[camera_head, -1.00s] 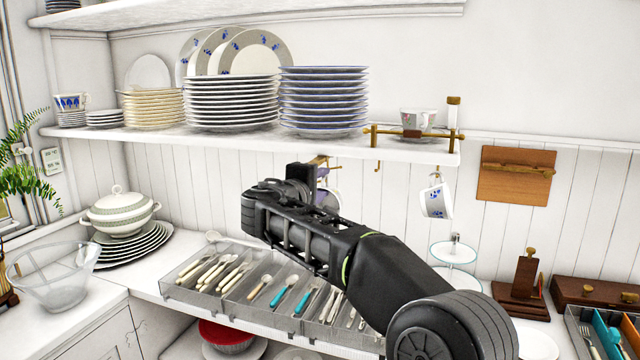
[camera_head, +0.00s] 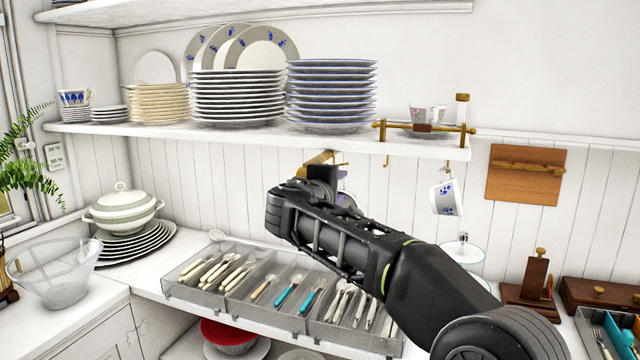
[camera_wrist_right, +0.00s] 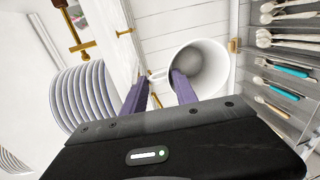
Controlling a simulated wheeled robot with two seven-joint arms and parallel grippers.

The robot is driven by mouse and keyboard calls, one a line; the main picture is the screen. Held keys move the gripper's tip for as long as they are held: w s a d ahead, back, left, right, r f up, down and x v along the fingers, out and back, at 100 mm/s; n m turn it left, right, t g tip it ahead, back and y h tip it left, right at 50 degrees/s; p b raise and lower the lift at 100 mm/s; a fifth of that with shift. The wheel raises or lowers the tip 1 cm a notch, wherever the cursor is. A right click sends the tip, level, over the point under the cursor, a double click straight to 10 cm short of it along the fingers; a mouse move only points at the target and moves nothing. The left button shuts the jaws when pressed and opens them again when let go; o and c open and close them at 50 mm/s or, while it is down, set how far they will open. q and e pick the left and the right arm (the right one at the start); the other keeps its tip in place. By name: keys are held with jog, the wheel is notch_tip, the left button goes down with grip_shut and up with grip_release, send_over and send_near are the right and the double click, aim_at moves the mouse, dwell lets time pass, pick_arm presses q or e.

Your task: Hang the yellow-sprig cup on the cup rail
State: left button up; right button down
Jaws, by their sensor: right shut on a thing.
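My right gripper (camera_wrist_right: 158,84) is shut on a white cup (camera_wrist_right: 207,68), which shows in the right wrist view with its open mouth toward the camera. One finger overlaps the mouth, the other is outside by the handle; I cannot tell whether wall or handle is pinched. No sprig pattern shows on it. In the head view my right gripper (camera_head: 330,180) is below the shelf, and my own arm hides most of the cup. Brass hooks of the cup rail hang under the shelf edge: a free hook (camera_head: 387,161) and one bearing a blue-sprig cup (camera_head: 446,197). My left gripper is out of view.
The shelf (camera_head: 255,137) above carries plate stacks (camera_head: 331,95) and a patterned cup (camera_head: 428,115) behind a brass guard rail (camera_head: 400,126). Cutlery trays (camera_head: 222,303) stand on the counter below. A tiered stand (camera_head: 463,252) is under the hanging cup.

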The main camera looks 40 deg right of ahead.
jog(key=shift+s+d+r, duration=0.2)
jog(key=shift+s+d, duration=0.05)
jog(key=shift+s, duration=0.25)
jog(key=s+d, duration=0.1)
jog(key=s+d+b, duration=0.1)
jog(key=s, duration=0.1)
jog(key=s+d+b, duration=0.1)
jog(key=shift+s+r, duration=0.15)
jog(key=shift+r, duration=0.15)
dwell(0.6)
jog(key=w+a+f+n+t+y, duration=0.2)
jog(key=w+a+f, duration=0.2)
jog(key=a+f, duration=0.65)
jog(key=w+a+f+n+t+y, duration=0.2)
jog(key=w+a+f, duration=0.2)
jog(key=a+f, duration=0.7)
jog(key=s+a+f+n+t+y, duration=0.1)
jog(key=s+a+f+n+y, duration=0.2)
jog(key=a+f, duration=0.5)
jog(key=s+a+f+n+t+y, duration=0.2)
jog(key=s+a+f+n+y, duration=0.2)
jog(key=a+f, duration=0.5)
jog(key=a+y, duration=0.2)
jog(key=a, duration=0.5)
